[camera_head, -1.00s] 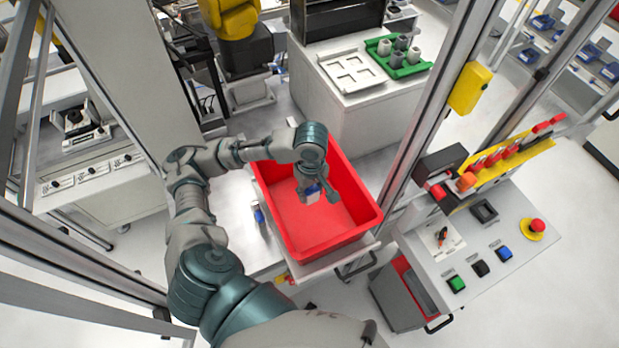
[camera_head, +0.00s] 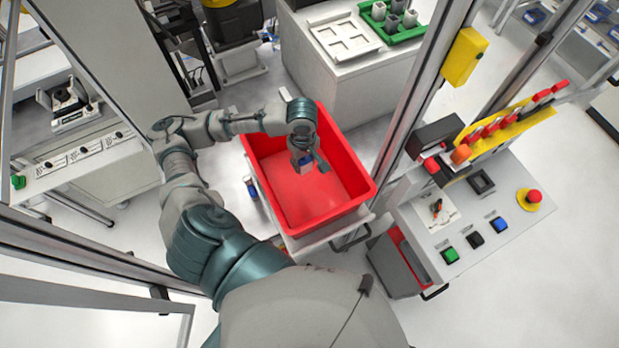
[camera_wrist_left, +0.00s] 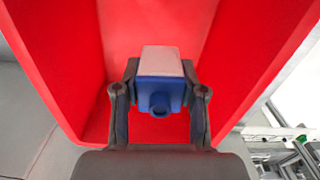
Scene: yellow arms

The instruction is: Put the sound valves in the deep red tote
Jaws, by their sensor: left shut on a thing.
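The deep red tote (camera_head: 300,200) stands open and upright in the middle of the head view. My left gripper (camera_head: 308,163) is over the tote's opening, shut on a valve (camera_head: 304,160). In the left wrist view the held valve (camera_wrist_left: 158,90) is a blue block with a round port and a pale grey body, between both fingers of the gripper (camera_wrist_left: 158,95). The red tote walls (camera_wrist_left: 60,50) surround it there. A second small blue item (camera_head: 252,188), perhaps another valve, is beside the tote's left wall. My right gripper is not in view.
A cabinet behind carries a white tray (camera_head: 345,40) and a green tray (camera_head: 392,25) with grey parts. The visible tote floor is bare.

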